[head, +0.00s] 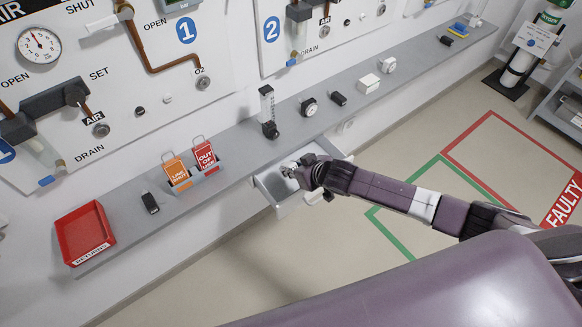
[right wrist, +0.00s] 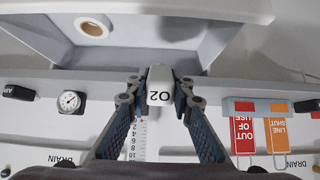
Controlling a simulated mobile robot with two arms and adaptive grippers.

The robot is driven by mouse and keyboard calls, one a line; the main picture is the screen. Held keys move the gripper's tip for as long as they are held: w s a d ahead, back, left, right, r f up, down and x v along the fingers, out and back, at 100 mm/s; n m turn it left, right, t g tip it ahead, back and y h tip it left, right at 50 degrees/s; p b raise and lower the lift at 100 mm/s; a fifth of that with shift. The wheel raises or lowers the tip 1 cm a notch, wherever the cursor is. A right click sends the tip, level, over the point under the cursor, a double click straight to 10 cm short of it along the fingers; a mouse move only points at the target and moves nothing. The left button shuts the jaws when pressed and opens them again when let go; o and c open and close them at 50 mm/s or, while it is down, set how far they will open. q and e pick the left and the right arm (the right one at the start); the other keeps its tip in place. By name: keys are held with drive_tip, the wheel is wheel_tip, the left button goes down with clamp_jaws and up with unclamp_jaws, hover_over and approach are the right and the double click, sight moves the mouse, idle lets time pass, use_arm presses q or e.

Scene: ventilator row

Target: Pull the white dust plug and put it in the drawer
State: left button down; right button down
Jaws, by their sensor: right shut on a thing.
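The white dust plug (right wrist: 160,88), a small white piece marked O2, is between the fingers of my right gripper (right wrist: 158,90) in the right wrist view. The gripper is shut on it. In the head view my right gripper (head: 290,170) is over the open grey drawer (head: 267,196) below the shelf. The drawer also shows at the top of the right wrist view (right wrist: 215,40), with the plug overlapping its edge in the picture. In the head view the gripper hides part of the drawer, and the plug is hard to make out. My left gripper is not in view.
A round piece with a beige centre (right wrist: 93,25) shows at the drawer in the right wrist view. Along the grey shelf (head: 235,140) stand a red tray (head: 84,236), a holder with orange and red tags (head: 206,157), a flowmeter (head: 267,104) and a gauge (head: 309,107).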

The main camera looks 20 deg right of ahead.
wheel_tip(320, 180, down, 6)
drive_tip(key=b, duration=0.3)
drive_tip(key=shift+r, duration=0.25)
drive_tip(key=shift+f+b, duration=0.45)
drive_tip(key=shift+f, duration=0.15)
drive_tip(key=c, duration=1.6)
unclamp_jaws()
drive_tip(key=shift+s, duration=0.1)
drive_tip(key=v, duration=1.2)
drive_tip(key=shift+a, duration=0.1)
